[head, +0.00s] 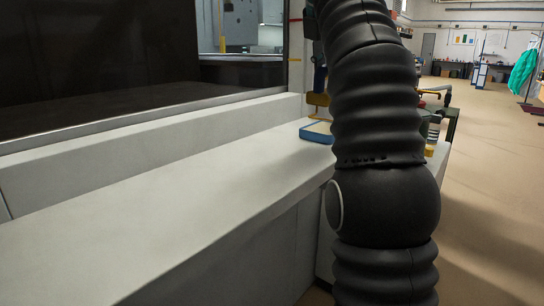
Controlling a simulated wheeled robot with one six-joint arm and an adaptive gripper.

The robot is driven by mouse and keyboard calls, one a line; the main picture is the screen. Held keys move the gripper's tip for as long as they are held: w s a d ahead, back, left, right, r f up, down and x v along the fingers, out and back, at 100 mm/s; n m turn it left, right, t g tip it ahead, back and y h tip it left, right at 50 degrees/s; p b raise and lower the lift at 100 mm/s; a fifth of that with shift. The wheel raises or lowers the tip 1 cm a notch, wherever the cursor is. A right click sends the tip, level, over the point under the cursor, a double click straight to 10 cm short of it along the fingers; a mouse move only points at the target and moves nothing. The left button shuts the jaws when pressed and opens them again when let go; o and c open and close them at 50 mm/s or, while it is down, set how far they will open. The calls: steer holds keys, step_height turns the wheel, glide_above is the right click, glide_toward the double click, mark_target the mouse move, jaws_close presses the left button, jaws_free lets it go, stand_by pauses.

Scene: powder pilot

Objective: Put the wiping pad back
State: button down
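A flat blue-edged item with a pale top (317,132) lies on the light grey ledge, just left of my arm. It may be the wiping pad, but its right part is hidden behind my arm and I cannot be sure. My black ribbed arm rises through the right of the middle and leaves the top of the view. I cannot make out my gripper; it is hidden behind the arm or out of the frame.
The long grey ledge (170,215) is bare in front, below a dark glass panel (100,55). Small yellow and dark items stand near the ledge's far end, partly behind my arm. Open tan floor (490,200) lies to the right, with a green garment (522,72) hanging far back.

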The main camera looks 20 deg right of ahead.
steer(key=a+f, duration=0.3)
steer(key=a, duration=0.1)
steer(key=s+a+f+b, duration=0.1)
steer(key=a+f, duration=0.2)
steer(key=a+f+b, duration=0.1)
steer(key=a+f, duration=0.2)
steer(key=a, duration=0.1)
steer(key=shift+s+a+f, duration=0.15)
steer(key=shift+a+f, duration=0.15)
steer(key=shift+a, duration=0.05)
steer(key=shift+f+p, duration=0.35)
steer(key=shift+f, duration=0.2)
steer(key=shift+f, duration=0.25)
steer(key=c, duration=1)
jaws_free()
steer(key=shift+c, duration=0.2)
steer(key=shift+f+b, duration=0.15)
steer(key=shift+b, duration=0.65)
steer(key=p+v, duration=0.3)
steer(key=v, duration=1.1)
steer(key=shift+d, duration=0.35)
